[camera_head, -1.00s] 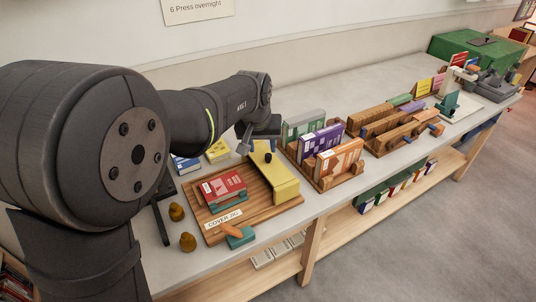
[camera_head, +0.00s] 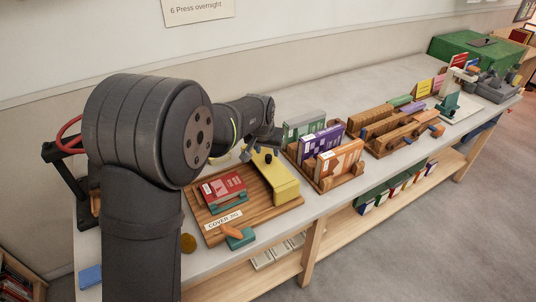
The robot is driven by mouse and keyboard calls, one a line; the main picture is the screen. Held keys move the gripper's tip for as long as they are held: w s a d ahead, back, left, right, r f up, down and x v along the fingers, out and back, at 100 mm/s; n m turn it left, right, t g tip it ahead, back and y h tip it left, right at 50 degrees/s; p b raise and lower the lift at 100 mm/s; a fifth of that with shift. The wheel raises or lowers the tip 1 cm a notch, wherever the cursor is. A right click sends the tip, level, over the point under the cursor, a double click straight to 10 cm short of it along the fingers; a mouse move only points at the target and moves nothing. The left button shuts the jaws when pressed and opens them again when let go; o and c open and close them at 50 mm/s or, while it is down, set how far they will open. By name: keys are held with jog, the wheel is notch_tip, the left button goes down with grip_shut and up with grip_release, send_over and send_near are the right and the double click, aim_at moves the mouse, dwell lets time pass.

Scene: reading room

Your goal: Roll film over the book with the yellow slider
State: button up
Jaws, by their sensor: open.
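The yellow slider (camera_head: 282,181) is a long block with a dark knob on top. It lies along the right part of the wooden cover jig board (camera_head: 261,209). The red book (camera_head: 222,186) lies flat on the board, to the left of the slider, in a teal holder. My gripper (camera_head: 262,154) is open at the far end of the slider, over or just behind it; I cannot tell whether it touches. I cannot make out the film as a separate sheet.
A teal block with an orange handle (camera_head: 240,237) sits at the board's front edge. Wooden racks with upright books (camera_head: 329,160) stand close to the right of the slider. More wooden presses (camera_head: 394,130) stand farther along the bench.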

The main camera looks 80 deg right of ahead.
aim_at(268, 156)
jog(key=shift+x, duration=1.85)
grip_shut()
